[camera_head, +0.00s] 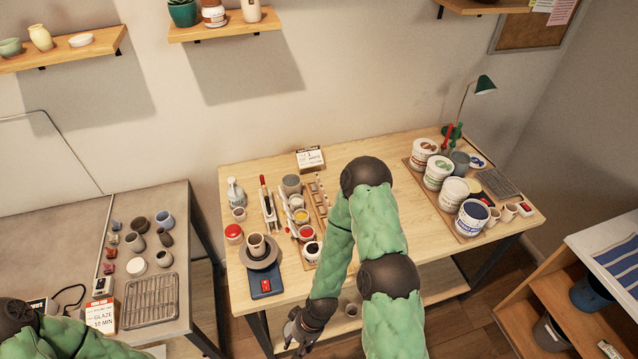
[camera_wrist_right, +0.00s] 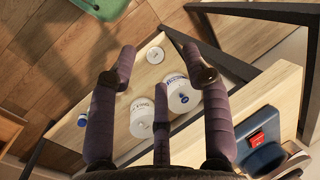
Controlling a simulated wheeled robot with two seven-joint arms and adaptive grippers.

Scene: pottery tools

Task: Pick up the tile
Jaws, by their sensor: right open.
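Several small coloured glaze pieces that look like tiles, one of them a reddish tile (camera_head: 110,253), lie on the grey table at the left in the head view. I cannot tell which is the tile meant. My right gripper (camera_head: 298,336) hangs low in front of the wooden table's front edge, apart from these pieces. In the right wrist view its fingers (camera_wrist_right: 160,68) are spread and empty. No tile is clear in that view. Of my left arm only a part shows at the bottom left; its gripper is out of view.
The wooden table (camera_head: 400,215) holds a blue scale (camera_head: 266,284) near its front edge, also in the wrist view (camera_wrist_right: 265,155). White tubs (camera_wrist_right: 141,118) stand on its lower shelf. A rack (camera_head: 150,301) and a sign (camera_head: 101,315) stand on the grey table.

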